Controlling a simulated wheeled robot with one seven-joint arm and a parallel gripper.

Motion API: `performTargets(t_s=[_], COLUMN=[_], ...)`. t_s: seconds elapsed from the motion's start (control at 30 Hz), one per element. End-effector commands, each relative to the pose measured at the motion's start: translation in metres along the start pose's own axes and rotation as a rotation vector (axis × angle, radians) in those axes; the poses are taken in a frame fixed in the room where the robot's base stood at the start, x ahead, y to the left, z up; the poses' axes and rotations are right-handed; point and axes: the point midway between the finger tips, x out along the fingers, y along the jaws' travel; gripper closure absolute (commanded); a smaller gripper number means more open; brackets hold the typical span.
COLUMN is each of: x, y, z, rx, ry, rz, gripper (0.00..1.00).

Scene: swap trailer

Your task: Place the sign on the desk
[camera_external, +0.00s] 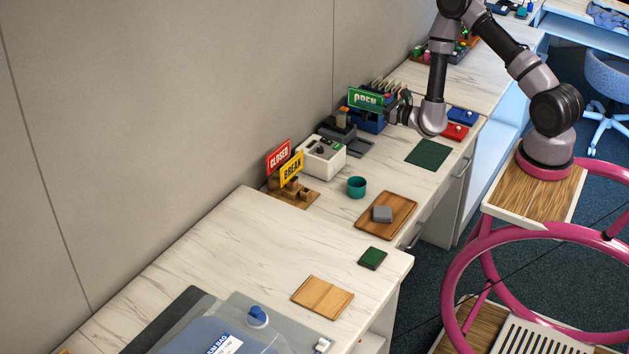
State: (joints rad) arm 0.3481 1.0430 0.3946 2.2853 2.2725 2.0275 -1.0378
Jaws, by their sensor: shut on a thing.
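A green OPEN sign (365,98) is held up above the back of the desk, near the wall. My gripper (391,105) reaches toward the wall and is shut on the sign, with its fingers partly hidden behind the sign and arm. A red CLOSED sign (279,156) and a yellow BREAK sign (291,168) stand upright on a brown wooden stand (304,196). The desk (335,222) has a pale marbled top.
A white device (322,158), a dark machine (340,130) and a blue holder (368,121) line the wall. A teal cup (357,186), a wooden tray (372,224) with a grey block (382,214) and a dark green mat (428,153) lie toward the front. Bare desk shows between them.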

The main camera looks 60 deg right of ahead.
Motion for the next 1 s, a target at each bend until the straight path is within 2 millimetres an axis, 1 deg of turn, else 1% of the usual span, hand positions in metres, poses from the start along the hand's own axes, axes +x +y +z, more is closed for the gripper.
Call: performTargets(t_s=[0.03,0.13,0.3,0.4,0.53,0.63,0.67,0.77,0.87,0.9,0.97,1.0], x=[-0.005,-0.017,-0.052,-0.063,-0.064,-0.059,-0.056,-0.039,-0.018,-0.009,0.003,0.009], y=[-0.010,-0.019,-0.019,-0.020,-0.020,-0.012,-0.007,0.021,0.064,0.084,0.116,0.137], z=[0.000,0.002,0.019,0.025,0.025,0.025,0.025,0.024,0.023,0.022,0.021,0.020], rx=[0.000,-0.001,-0.003,-0.001,0.000,0.000,0.000,-0.001,-0.002,-0.002,-0.003,-0.003], ry=[0.001,0.000,-0.001,-0.002,-0.002,-0.004,-0.005,-0.006,-0.007,-0.007,-0.007,-0.006], rz=[-0.026,-0.053,-0.060,-0.062,-0.062,-0.040,-0.026,0.049,0.166,0.219,0.300,0.354], gripper=[1.00,1.00,1.00,1.00,1.00,1.00,1.00,1.00,1.00,1.00,1.00,1.00])
